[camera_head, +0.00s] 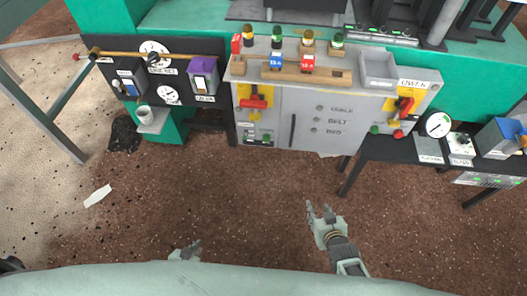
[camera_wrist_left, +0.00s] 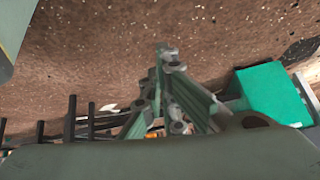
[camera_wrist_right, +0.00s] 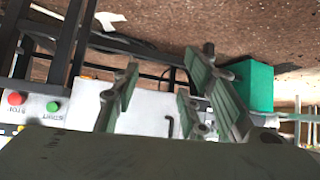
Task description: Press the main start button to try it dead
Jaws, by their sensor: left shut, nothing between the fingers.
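A green button (camera_head: 374,130) and a red button (camera_head: 398,133) sit at the lower right of the grey panel (camera_head: 290,110) in the head view. In the right wrist view the green button (camera_wrist_right: 53,106) is beside a START label, and the red button (camera_wrist_right: 16,98) beside a STOP label. My right gripper (camera_head: 320,207) is open and empty over the brown floor, in front of the panel and apart from it. My left gripper (camera_head: 190,248) is low in the head view, left of the right one, shut and empty. Its fingers also show in the left wrist view (camera_wrist_left: 170,75).
The panel has yellow-backed red handles (camera_head: 254,103), a ledge with small red and blue tagged blocks (camera_head: 276,62) and a grey tray (camera_head: 378,68). A gauge board (camera_head: 180,75) stands left, a dark side table (camera_head: 400,152) right. The floor before the panel is clear.

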